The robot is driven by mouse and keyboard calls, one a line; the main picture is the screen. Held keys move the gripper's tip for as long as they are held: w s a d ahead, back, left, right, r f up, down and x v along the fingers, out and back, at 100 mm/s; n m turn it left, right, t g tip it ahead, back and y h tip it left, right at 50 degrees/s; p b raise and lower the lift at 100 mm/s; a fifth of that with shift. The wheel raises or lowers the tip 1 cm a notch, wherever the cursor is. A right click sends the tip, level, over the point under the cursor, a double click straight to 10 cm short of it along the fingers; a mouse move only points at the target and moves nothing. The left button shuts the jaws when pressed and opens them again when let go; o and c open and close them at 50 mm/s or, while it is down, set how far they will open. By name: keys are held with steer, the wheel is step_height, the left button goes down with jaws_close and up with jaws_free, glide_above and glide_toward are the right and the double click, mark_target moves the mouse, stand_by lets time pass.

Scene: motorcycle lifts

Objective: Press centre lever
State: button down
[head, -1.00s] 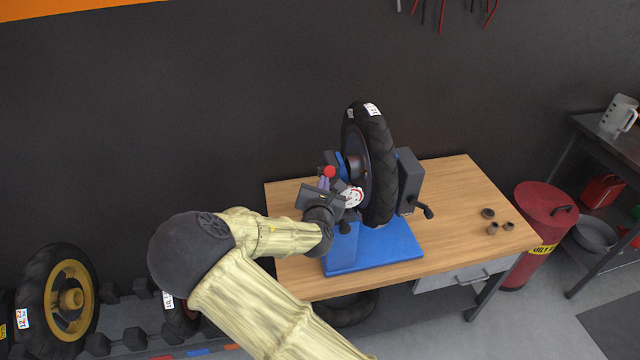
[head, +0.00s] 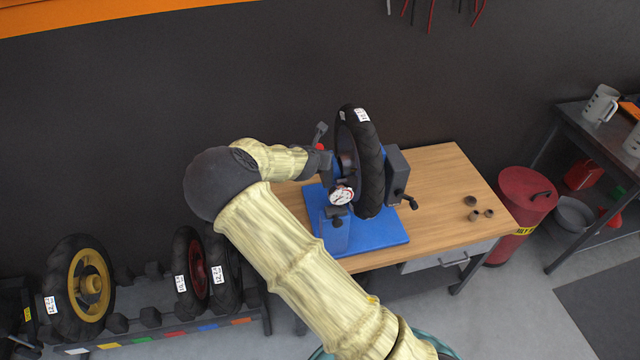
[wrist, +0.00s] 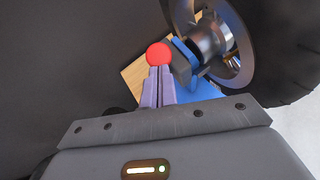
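The centre lever's red ball knob (wrist: 158,54) shows in the wrist view directly beyond my fingertips. It is a small red spot in the head view (head: 320,146), left of the wheel. My gripper (wrist: 160,70) has two purple fingers close together, apparently shut. The tips meet the near edge of the knob in the picture; I cannot tell whether they touch it. In the head view my fingers are hidden. The lever's shaft is mostly hidden. The blue wheel stand (head: 385,237) holds an upright black tyre (head: 370,165), with a white dial gauge (head: 341,195) in front.
The stand is on a wooden table (head: 440,180) with several small brown cups (head: 471,202) on its right. A crank handle (head: 411,202) sticks out right of the wheel. Spare wheels (head: 85,285) stand on a rack at lower left. A red drum (head: 522,195) is right of the table.

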steer(key=shift+w+a+r, duration=0.15)
steer(key=shift+w+r, duration=0.1)
steer(key=shift+w, duration=0.45)
steer(key=shift+w+a+r, duration=0.15)
steer(key=shift+w+r, duration=0.1)
steer(key=shift+w, duration=0.4)
steer(key=shift+w+a+r, duration=0.15)
steer(key=shift+w+r, duration=0.1)
steer(key=shift+w, duration=0.45)
steer(key=shift+s+a, duration=0.1)
